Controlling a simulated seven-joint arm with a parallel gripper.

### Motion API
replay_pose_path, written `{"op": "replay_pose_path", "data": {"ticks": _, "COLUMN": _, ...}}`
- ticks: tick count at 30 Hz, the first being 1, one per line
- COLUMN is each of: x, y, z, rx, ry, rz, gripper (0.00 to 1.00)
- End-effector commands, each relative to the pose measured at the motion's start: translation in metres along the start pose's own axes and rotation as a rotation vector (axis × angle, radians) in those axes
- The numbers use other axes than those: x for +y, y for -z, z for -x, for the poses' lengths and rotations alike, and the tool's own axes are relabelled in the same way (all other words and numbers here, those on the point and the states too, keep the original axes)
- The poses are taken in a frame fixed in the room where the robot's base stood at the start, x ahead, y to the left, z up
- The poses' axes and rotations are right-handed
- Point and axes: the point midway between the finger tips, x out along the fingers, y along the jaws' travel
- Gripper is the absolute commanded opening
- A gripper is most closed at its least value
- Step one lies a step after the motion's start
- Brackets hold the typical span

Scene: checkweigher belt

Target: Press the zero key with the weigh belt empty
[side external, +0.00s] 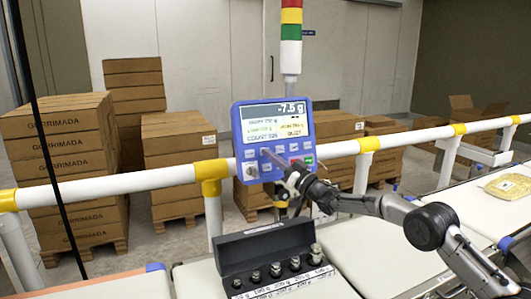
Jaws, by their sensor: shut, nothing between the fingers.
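The blue weigh terminal (236,128) is mounted at the rail, and its screen (278,115) reads -7.5 g. A row of small keys lies below the screen, with green and red keys at the right. My gripper (268,154) is shut and empty, its tips at the key row left of centre. It covers part of the keys; I cannot tell which key is under it or whether it touches. The middle belt (345,262) looks pale and flat. An open black case of metal weights (264,247) appears over its left part; I cannot tell whether it rests on the belt.
A yellowish bag (510,186) lies on the right belt (475,207). A white rail with yellow joints (140,181) runs behind the belts. A stack light (291,25) rises above the terminal. Cardboard boxes (60,150) stand on pallets behind. The left belt (115,287) shows no items.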

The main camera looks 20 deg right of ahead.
Motion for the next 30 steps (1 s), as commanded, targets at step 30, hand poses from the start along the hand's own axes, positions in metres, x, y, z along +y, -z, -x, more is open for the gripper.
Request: {"op": "replay_pose_path", "data": {"ticks": 30, "x": -0.008, "y": 0.007, "z": 0.011, "rx": -0.001, "ry": 0.000, "rz": -0.001, "gripper": 0.00}}
